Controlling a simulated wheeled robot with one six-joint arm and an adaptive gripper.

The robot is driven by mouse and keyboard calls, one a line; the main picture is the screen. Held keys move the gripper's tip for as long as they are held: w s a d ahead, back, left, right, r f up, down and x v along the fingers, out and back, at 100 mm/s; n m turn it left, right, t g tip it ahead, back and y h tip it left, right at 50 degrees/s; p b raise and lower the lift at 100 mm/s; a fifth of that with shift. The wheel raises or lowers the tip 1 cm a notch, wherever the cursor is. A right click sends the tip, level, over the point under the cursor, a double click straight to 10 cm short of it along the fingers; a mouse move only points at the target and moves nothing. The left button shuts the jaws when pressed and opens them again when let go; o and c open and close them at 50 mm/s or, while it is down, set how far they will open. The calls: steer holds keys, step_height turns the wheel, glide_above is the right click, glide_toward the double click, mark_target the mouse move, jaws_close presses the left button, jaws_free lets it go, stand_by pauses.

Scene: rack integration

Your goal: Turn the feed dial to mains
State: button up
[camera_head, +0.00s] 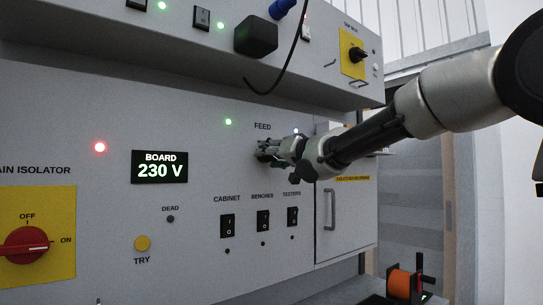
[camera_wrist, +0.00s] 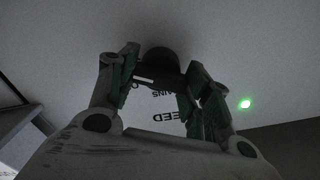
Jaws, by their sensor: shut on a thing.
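The feed dial (camera_wrist: 160,60) is a dark round knob on the grey panel. In the wrist view, a short white mark shows on it, at the left of its near edge. My gripper (camera_head: 266,149) is at the panel just below the FEED label, and its fingers hide most of the dial in the head view. In the wrist view, my gripper (camera_wrist: 161,72) has one finger on each side of the dial, shut on it. The lettering by the dial appears upside down there and is partly covered, with FEED and the end of a word, "NS", readable.
The board display (camera_head: 160,167) reads 230 V. Three black switches, such as the benches switch (camera_head: 263,220), sit below my gripper. The red main isolator (camera_head: 27,245) is at lower left. A black cable (camera_head: 287,60) hangs above. A green lamp (camera_head: 228,122) is lit near FEED.

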steer(key=n, duration=0.5)
steer(key=shift+n, duration=0.4)
steer(key=n, duration=1.1)
steer(key=shift+n, duration=0.4)
steer(key=n, duration=0.5)
steer(key=shift+a+f+n, duration=0.1)
steer(key=shift+f+n, duration=0.05)
steer(key=shift+n, duration=0.25)
steer(key=o, duration=1)
steer(key=shift+s, duration=0.1)
steer(key=shift+o, duration=0.2)
